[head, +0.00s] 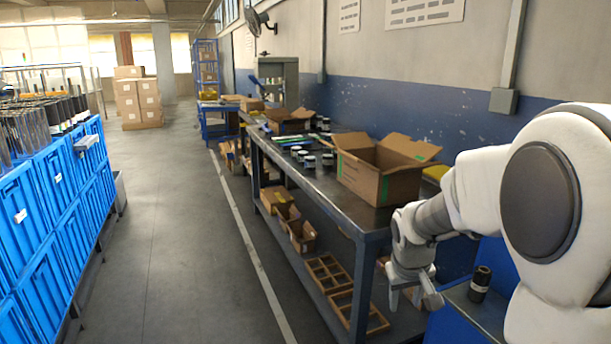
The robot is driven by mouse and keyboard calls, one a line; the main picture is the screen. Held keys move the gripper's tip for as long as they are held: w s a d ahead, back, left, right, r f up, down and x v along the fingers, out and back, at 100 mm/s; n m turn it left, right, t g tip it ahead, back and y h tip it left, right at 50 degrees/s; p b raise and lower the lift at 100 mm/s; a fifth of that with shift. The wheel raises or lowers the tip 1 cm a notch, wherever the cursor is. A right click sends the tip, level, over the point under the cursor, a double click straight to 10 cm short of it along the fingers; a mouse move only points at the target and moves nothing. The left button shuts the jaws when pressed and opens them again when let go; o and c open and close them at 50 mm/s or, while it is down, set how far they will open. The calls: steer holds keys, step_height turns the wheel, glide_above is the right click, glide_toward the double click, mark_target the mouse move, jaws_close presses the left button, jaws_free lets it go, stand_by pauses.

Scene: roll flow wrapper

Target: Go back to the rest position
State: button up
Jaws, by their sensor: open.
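My gripper (413,298) hangs at the lower right in the head view, fingers pointing down. It is open, and nothing shows between its fingers. It is just past the near end of the dark workbench (372,222), below the level of its top. My white arm fills the right edge of the view.
An open cardboard box (372,178) and several small jars stand on the workbench. Its lower shelf holds small boxes and a wooden divider frame (328,270). Blue crates (50,190) line the left side. The grey aisle floor (165,240) is clear.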

steer(key=s+a+r+t+y, duration=0.15)
steer(key=s+r, duration=0.25)
steer(key=s, duration=0.4)
steer(key=s+a+r+m, duration=0.1)
steer(key=s+a+r, duration=0.25)
steer(key=s, duration=0.45)
steer(key=s+a+r+t, duration=0.15)
steer(key=s+r, duration=0.25)
steer(key=s, duration=0.4)
step_height(320, 180, up, 20)
steer(key=g+p, duration=0.1)
steer(key=p, duration=2)
steer(key=shift+w+r, duration=0.2)
steer(key=shift+r, duration=0.05)
steer(key=shift+d, duration=0.2)
